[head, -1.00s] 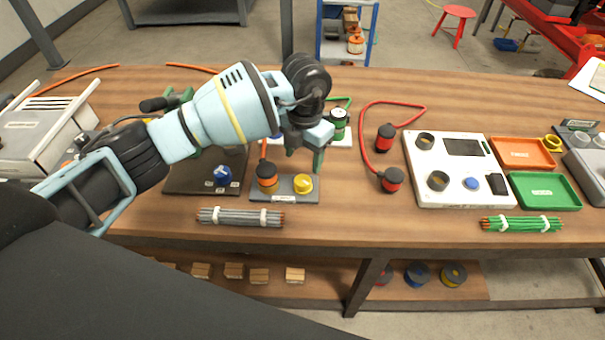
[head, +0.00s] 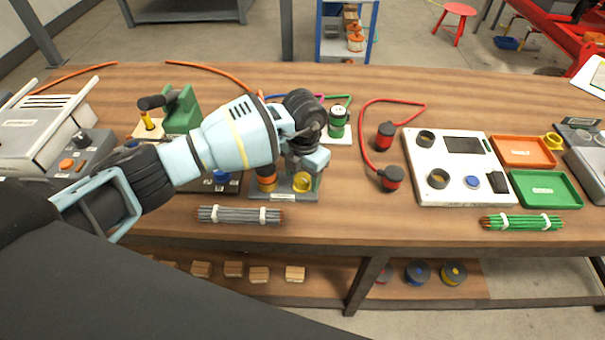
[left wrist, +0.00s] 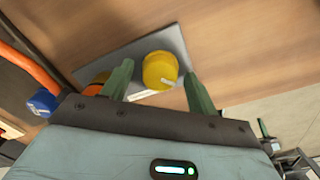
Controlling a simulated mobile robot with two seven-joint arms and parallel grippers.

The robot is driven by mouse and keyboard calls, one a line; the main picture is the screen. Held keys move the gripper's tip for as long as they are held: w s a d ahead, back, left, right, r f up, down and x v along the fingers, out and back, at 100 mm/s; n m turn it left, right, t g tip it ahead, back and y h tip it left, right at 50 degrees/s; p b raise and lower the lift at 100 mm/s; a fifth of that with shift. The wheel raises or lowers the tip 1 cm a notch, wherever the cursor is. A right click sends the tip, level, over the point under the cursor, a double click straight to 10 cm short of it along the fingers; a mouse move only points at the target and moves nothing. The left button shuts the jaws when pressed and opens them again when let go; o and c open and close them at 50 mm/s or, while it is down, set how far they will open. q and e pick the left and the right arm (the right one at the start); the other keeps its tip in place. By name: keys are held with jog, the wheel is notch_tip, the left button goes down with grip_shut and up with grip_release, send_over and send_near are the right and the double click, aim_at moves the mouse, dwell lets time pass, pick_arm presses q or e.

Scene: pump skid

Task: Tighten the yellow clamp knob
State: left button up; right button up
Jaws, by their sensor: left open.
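The yellow clamp knob (head: 302,182) stands on a small grey plate (head: 284,196) near the bench's front edge. My right gripper is not in view.
An orange-and-black knob (head: 266,180) stands close left of the yellow one. A grey cable bundle (head: 240,215) lies in front. A red-lead plug (head: 391,179) and a white meter panel (head: 460,195) are to the right.

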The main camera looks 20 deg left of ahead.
pick_arm(q)
jog(key=shift+c, duration=0.2)
jog(key=c, duration=0.9)
jog(key=shift+c, duration=0.2)
